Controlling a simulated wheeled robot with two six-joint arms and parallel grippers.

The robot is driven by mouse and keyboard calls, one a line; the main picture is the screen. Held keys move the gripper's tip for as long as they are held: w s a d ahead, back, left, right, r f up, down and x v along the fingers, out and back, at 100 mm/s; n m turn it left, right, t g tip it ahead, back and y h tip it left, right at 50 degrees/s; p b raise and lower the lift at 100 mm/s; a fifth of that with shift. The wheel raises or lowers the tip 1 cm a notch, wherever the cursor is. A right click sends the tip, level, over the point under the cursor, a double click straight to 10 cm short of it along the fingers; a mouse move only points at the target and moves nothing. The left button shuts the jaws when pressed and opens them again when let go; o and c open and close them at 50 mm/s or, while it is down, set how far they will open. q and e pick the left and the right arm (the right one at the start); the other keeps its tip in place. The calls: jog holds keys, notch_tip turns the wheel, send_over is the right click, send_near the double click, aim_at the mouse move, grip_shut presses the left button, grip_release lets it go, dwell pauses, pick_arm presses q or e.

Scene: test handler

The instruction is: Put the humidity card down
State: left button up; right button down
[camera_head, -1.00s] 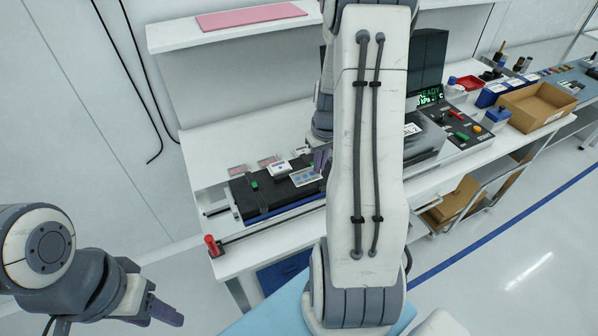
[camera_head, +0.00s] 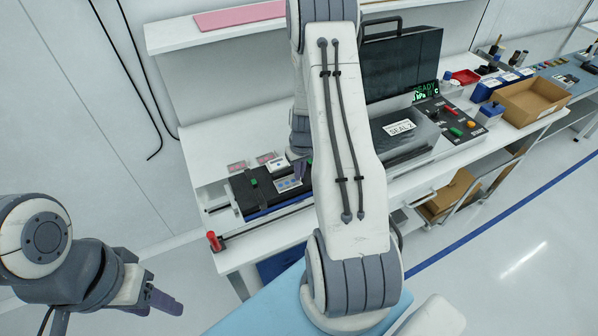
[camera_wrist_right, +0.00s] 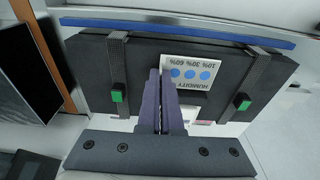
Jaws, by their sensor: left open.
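The humidity card (camera_wrist_right: 190,72) is white with blue dots and printed percentages. In the right wrist view it shows over the black strapped pack (camera_wrist_right: 222,62); a gap beneath it cannot be judged. My right gripper (camera_wrist_right: 163,76) has its fingers close together on one edge of the card. In the head view the card (camera_head: 287,186) shows at the right part of the black pack (camera_head: 240,199), beside my right gripper (camera_head: 299,170), partly hidden by my arm. My left gripper (camera_head: 160,296) is open and empty at the lower left, away from the bench.
A small white device (camera_head: 277,163) and pink-topped cards (camera_head: 237,167) lie behind the pack. A red-handled lever (camera_head: 213,240) stands at the bench's front left. A dark sealing machine (camera_head: 405,135) is to the right, with a cardboard box (camera_head: 533,100) beyond.

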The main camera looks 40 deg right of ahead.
jog(key=shift+f, duration=0.2)
jog(key=c, duration=1.1)
grip_release()
jog(key=shift+r, duration=0.1)
